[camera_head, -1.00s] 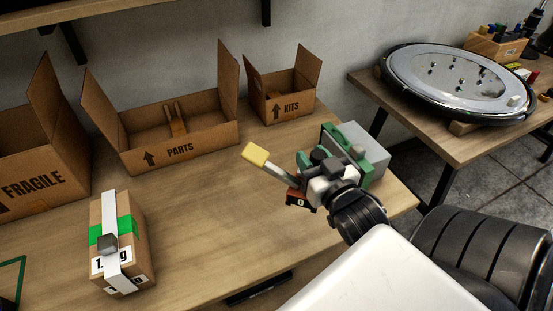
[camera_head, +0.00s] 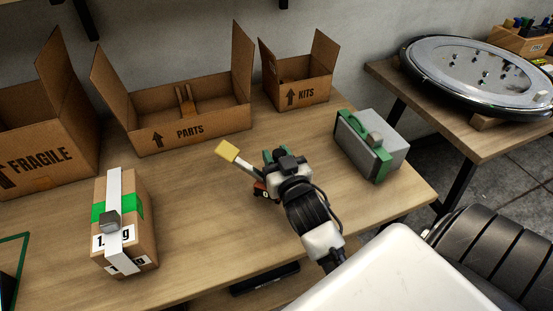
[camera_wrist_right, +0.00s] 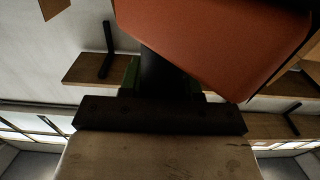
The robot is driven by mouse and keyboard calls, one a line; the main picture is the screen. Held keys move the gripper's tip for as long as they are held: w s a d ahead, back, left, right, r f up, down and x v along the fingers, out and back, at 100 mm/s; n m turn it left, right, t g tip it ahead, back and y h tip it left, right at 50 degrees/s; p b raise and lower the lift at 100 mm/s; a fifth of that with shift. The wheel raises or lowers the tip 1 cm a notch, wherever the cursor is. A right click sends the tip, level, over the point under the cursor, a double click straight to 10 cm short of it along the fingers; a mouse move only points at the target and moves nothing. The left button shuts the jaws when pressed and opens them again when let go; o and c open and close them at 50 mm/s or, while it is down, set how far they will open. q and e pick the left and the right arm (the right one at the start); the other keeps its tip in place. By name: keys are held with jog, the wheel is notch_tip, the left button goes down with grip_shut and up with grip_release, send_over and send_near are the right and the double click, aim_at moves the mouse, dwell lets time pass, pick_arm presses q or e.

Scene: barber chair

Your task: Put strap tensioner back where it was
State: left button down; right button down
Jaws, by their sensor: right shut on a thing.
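The strap tensioner (camera_head: 245,168) has a yellow-tipped lever and an orange-red body. My right gripper (camera_head: 272,172) is shut on it and holds it over the middle of the table; whether it touches the tabletop I cannot tell. In the right wrist view its orange-red body (camera_wrist_right: 215,45) fills the upper middle, close to the camera. My gripper hides part of the tensioner in the head view. My left gripper is not in view.
A strapped carton (camera_head: 145,215) with green tape stands at left front. Open boxes marked FRAGILE (camera_head: 45,150), PARTS (camera_head: 215,122) and KITS (camera_head: 312,92) line the back. A grey-green case (camera_head: 385,145) stands at right. The wooden table (camera_head: 215,225) is clear around the middle.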

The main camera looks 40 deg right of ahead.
jog(key=shift+f, duration=0.2)
jog(key=shift+f, duration=0.5)
jog(key=shift+s+a+f, duration=0.1)
